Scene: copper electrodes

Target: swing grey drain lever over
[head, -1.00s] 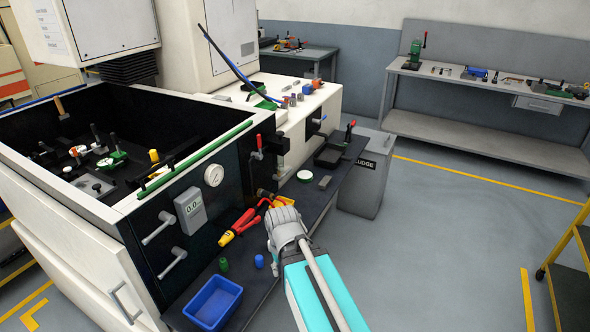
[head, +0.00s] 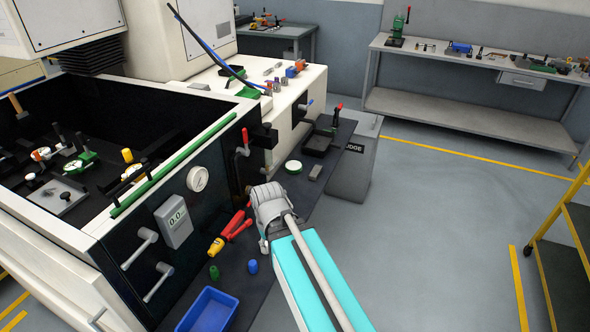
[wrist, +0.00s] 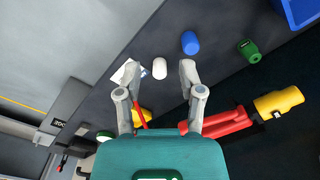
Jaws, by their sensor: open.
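Two grey levers stick out from the dark front panel of the machine in the head view: an upper one (head: 140,247) and a lower one (head: 158,281). I cannot tell which of them is the drain lever. Both are to the left of my gripper (wrist: 159,72), apart from it. In the wrist view the gripper's two fingers are spread, with nothing held, above the dark bench. Its fingertips are hidden behind the wrist in the head view. Neither grey lever shows in the wrist view.
A dark bench strip (head: 232,272) runs below the panel. A gauge (head: 197,179) and digital display (head: 174,221) are on the panel. Open floor lies right.

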